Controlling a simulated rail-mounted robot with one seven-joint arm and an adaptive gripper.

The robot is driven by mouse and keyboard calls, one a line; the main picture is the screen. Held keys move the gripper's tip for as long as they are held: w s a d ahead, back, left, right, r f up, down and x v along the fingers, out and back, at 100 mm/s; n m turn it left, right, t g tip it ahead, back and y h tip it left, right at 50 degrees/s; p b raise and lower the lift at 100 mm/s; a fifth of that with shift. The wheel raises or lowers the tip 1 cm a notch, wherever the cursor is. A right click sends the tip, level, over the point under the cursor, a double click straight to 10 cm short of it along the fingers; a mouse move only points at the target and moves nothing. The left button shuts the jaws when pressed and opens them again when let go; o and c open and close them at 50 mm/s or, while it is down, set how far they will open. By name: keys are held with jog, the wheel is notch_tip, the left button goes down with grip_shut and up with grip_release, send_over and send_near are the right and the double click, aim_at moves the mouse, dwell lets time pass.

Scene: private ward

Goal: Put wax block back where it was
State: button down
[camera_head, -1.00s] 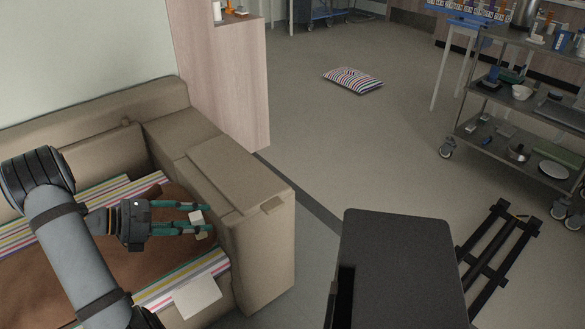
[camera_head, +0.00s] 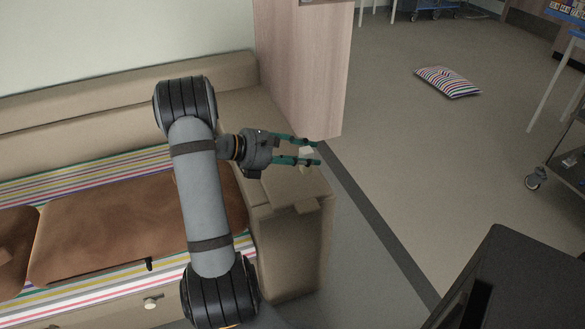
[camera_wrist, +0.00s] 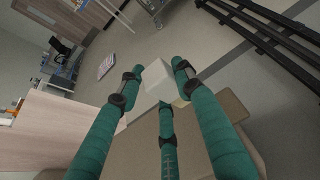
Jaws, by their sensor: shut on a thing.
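The wax block (camera_head: 306,151) is a small off-white block between the green fingers of my gripper (camera_head: 312,153). In the wrist view the block (camera_wrist: 158,76) shows as a pale cube near the fingertips of the gripper (camera_wrist: 158,82), with green fingers on its left, right and below. The gripper is shut on it. In the head view, the gripper and block are seen over the beige armrest at the sofa's right end (camera_head: 290,190). I cannot tell the exact height above it. The fingers partly cover the block.
A brown cushion (camera_head: 120,232) lies on the striped sofa seat. A wooden cabinet (camera_head: 305,65) stands just behind the armrest. A striped pillow (camera_head: 448,81) lies on the floor. A wheeled cart (camera_head: 570,155) is at the right edge. The floor between is clear.

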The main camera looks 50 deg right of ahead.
jog(key=w+d+f, duration=0.1)
jog(key=w, duration=0.1)
jog(key=w+d+f, duration=0.1)
jog(key=w+f, duration=0.1)
jog(key=w, duration=0.1)
jog(key=w+d+f, duration=0.1)
jog(key=w+f, duration=0.1)
jog(key=shift+w+d+f+b, duration=0.1)
jog(key=shift+w+d+b, duration=0.1)
jog(key=shift+w+b, duration=0.2)
jog(key=shift+f+b, duration=0.45)
jog(key=shift+f, duration=1.5)
jog(key=shift+f, duration=0.25)
jog(key=c, duration=1.2)
grip_release()
jog(key=shift+r, duration=0.1)
jog(key=shift+r, duration=0.15)
jog(key=p+v, duration=0.2)
jog(key=v, duration=1)
